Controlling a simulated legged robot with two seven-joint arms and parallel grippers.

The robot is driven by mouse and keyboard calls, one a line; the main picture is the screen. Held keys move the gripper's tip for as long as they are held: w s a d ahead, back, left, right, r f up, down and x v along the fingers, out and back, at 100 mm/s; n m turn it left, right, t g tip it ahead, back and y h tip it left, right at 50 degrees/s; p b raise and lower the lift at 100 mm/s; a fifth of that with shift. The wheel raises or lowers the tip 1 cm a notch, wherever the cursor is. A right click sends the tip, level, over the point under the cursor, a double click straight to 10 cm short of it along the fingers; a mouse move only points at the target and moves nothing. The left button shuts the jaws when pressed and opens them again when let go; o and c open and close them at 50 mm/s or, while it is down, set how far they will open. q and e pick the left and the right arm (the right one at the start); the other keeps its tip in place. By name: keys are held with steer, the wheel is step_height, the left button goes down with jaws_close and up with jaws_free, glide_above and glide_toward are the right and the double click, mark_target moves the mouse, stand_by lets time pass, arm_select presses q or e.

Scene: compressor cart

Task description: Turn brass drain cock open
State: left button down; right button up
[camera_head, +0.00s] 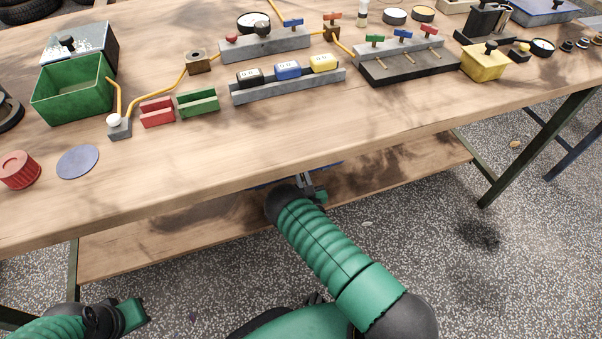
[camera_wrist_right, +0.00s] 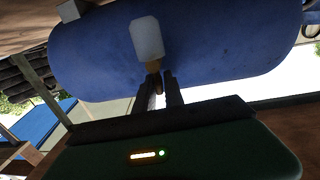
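In the right wrist view, a blue tank (camera_wrist_right: 225,40) lies across the top. A small brass drain cock (camera_wrist_right: 152,70) is low on its near side, below a pale, block-shaped piece (camera_wrist_right: 147,38). My right gripper (camera_wrist_right: 160,78) is at the brass part, with one dark finger on each side of its lower end. A narrow gap shows between the fingers; I cannot tell whether they touch the brass. In the head view, my right gripper (camera_head: 307,183) reaches under the workbench, where the cock is hidden. My left gripper (camera_head: 132,314) is at the lower left; its fingers are not clear.
The workbench top (camera_head: 330,125) is above my right gripper, and a lower wooden shelf (camera_head: 390,175) is beneath it. The bench carries a green bin (camera_head: 72,95), blocks and several valves. Speckled floor (camera_head: 520,260) is open at the right.

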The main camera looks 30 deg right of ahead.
steer(key=p+v, duration=0.7)
steer(key=v, duration=0.9)
steer(key=shift+s, duration=0.4)
steer(key=shift+a, duration=0.1)
